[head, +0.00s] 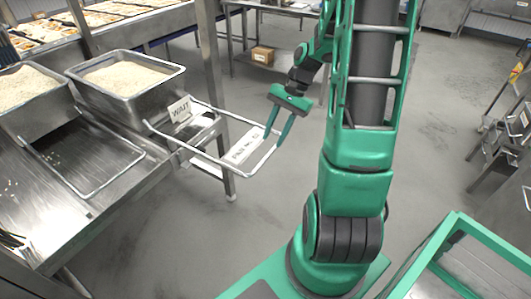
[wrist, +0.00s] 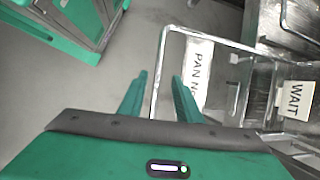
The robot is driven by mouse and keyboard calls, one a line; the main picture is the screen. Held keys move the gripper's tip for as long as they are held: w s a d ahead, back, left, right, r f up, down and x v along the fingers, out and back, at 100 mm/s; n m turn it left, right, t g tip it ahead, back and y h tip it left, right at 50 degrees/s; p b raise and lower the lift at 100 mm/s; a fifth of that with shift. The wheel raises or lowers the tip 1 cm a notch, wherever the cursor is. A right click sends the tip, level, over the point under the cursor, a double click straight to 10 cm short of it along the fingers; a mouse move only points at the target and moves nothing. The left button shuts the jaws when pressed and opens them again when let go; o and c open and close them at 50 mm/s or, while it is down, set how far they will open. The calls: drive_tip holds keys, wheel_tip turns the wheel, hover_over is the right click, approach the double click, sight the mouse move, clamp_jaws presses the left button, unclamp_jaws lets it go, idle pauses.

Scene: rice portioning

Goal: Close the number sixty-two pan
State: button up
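A metal pan of rice (head: 125,78) stands on the steel counter. A bare metal handle frame (head: 215,163) sticks out from the counter in front of it, over the floor. A white label (head: 243,146) on this frame reads "PAN NO." with a number too small to read surely; in the wrist view the label (wrist: 198,72) is partly hidden by a finger. My gripper (head: 279,121) is open at the frame's outer end. In the wrist view, the frame's end bar (wrist: 158,85) shows between the open fingers (wrist: 160,95); contact cannot be told.
A white "WAIT" card (head: 180,109) stands at the counter side of the frame. A second rice pan (head: 30,85) and another handle frame (head: 85,190) are at the left. A steel post (head: 212,80) rises behind.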

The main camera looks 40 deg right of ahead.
sight(264, 158)
drive_tip(key=x, duration=0.7)
drive_tip(key=shift+a+f, duration=0.1)
drive_tip(key=shift+f, duration=0.15)
clamp_jaws()
drive_tip(key=shift+w, duration=0.15)
